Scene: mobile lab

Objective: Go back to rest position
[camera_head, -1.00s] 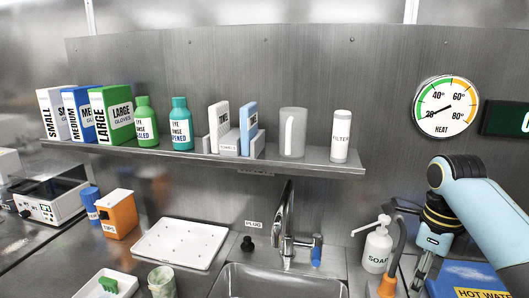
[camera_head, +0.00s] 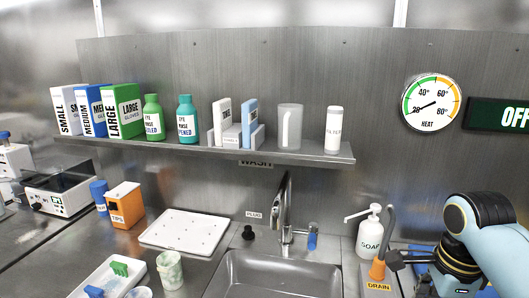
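My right arm comes in from the right edge, pale blue with black joints. My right gripper (camera_head: 404,264) is at the lower right, dark and partly cut off by the lower edge. My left gripper and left arm are out of view.
The sink (camera_head: 275,277), tap (camera_head: 284,215) and soap bottle (camera_head: 369,235) are left of my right arm. A white tray (camera_head: 184,231), orange tips box (camera_head: 125,205) and beaker (camera_head: 170,270) stand on the left counter. A loaded shelf (camera_head: 205,149) runs above.

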